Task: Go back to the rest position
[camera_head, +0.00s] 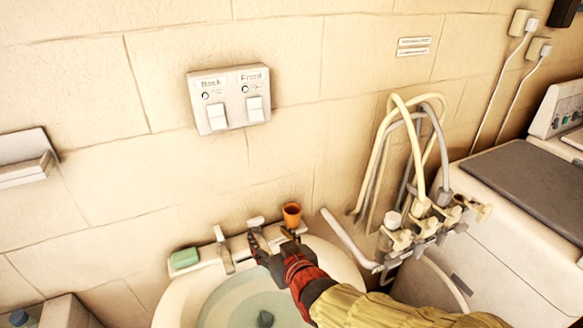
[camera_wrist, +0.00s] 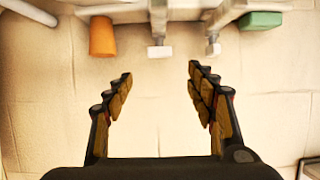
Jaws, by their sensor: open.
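My gripper (camera_head: 272,246) is over the back rim of the washbasin (camera_head: 178,300), in front of the tap (camera_head: 225,250). In the wrist view my gripper (camera_wrist: 160,82) shows two spread fingers with nothing between them. An orange cup (camera_head: 291,214) stands at the back of the basin, just behind my gripper. The cup also shows at the upper left of the wrist view (camera_wrist: 103,37), apart from the fingers. My arm reaches in from the lower right and hides part of the basin's right side.
A green soap bar (camera_head: 185,258) lies on the basin's back left rim. A two-switch panel (camera_head: 229,98) is on the wall above. Pale hoses and valves (camera_head: 415,225) stand to the right, beside a white machine (camera_head: 520,215). A wall holder (camera_head: 25,158) is at the left.

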